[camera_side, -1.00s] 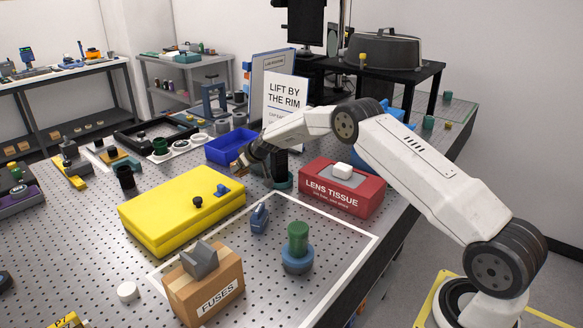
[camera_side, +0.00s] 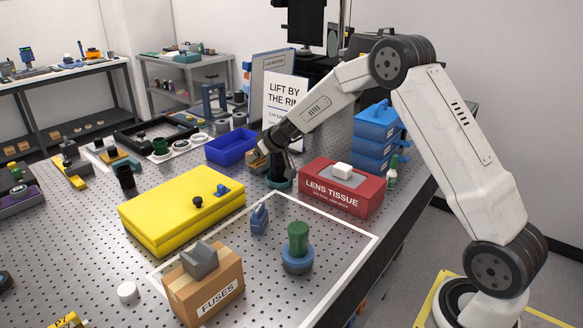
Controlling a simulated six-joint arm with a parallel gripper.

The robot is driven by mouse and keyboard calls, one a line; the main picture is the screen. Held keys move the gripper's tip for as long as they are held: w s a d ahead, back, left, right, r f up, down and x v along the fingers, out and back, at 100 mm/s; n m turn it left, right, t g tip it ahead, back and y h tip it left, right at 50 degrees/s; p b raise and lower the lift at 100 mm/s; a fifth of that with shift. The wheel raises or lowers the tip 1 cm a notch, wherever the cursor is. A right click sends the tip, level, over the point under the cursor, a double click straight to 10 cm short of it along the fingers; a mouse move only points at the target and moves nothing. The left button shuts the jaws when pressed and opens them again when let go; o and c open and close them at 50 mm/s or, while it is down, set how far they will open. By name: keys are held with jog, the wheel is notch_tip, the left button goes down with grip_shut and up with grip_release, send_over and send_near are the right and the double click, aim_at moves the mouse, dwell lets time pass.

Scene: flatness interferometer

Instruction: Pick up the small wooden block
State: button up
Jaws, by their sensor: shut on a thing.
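My gripper (camera_side: 264,155) is shut on a small tan wooden block (camera_side: 257,161), just right of the blue bin and above the table. The block is small in view and partly hidden by the fingers. A black cylinder on a green base (camera_side: 279,183) stands right beside and partly behind my gripper; I cannot tell whether they touch.
The blue bin (camera_side: 226,158) is to the left, the yellow case (camera_side: 150,222) in front. The red lens tissue box (camera_side: 315,196) is to the right, with blue stacked drawers (camera_side: 372,145) behind it. A sign (camera_side: 284,92) stands behind. Bare perforated table (camera_side: 205,140) is scarce here.

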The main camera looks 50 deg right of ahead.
aim_at(259, 160)
jog(key=shift+s+a+r, duration=0.15)
jog(key=shift+s+r, duration=0.15)
jog(key=shift+s, duration=0.35)
jog(key=shift+s+a+r, duration=0.1)
jog(key=shift+s+r, duration=0.2)
jog(key=shift+s, duration=0.35)
jog(key=shift+s+a+r, duration=0.15)
jog(key=shift+s+r, duration=0.15)
jog(key=shift+s, duration=0.35)
jog(key=shift+a, duration=0.1)
